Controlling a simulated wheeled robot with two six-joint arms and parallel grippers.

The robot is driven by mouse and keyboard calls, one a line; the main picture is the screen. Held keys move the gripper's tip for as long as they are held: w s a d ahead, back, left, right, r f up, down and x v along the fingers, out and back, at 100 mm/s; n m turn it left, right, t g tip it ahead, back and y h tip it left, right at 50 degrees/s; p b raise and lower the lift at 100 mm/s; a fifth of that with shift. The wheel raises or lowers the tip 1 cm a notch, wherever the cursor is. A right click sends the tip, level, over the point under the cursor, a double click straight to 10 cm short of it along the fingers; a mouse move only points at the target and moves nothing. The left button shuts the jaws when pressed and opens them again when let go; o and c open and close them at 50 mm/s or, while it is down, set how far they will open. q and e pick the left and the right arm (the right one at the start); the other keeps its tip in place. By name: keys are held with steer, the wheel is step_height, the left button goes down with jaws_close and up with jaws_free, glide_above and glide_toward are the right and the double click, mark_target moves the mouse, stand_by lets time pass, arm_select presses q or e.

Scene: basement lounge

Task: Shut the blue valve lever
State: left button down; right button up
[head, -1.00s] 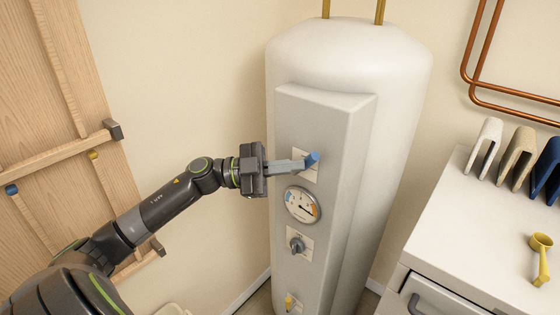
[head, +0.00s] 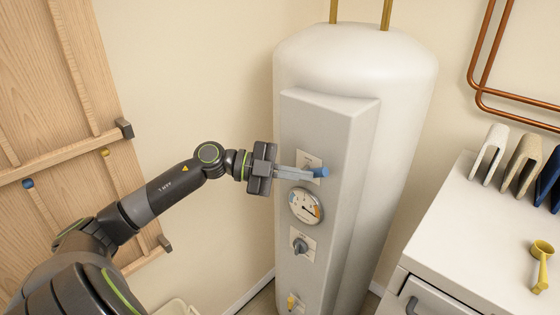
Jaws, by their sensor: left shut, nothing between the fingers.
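The blue valve lever (head: 321,172) is on the upper plate of the grey panel (head: 335,115) on the white tank. It sticks out to the right, roughly level, from beside my fingertips. My left gripper (head: 305,174) is shut and empty, its fingers reaching in from the left against or just beside the lever. Whether they touch cannot be told for certain. The fingers hide the lever's left part and some of its plate (head: 309,158). My right gripper is not in view.
Below the lever on the panel are a round gauge (head: 306,206), a dark knob (head: 300,246) and a yellow tap (head: 291,302). A white cabinet (head: 455,225) at the right carries clip-like holders (head: 490,153) and a yellow scoop (head: 542,262). A wooden door (head: 65,90) stands at the left.

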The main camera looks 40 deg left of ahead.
arm_select(q)
steer(key=shift+w+d+f+m+y, duration=0.1)
steer(key=shift+d+f+m+y, duration=0.1)
steer(key=shift+m+y, duration=0.25)
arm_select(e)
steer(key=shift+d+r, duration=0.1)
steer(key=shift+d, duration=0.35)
arm_select(q)
steer(key=shift+d+f, duration=0.15)
steer(key=shift+f, duration=0.15)
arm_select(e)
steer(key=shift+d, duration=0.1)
arm_select(q)
steer(key=shift+f, duration=0.1)
stand_by(1.3)
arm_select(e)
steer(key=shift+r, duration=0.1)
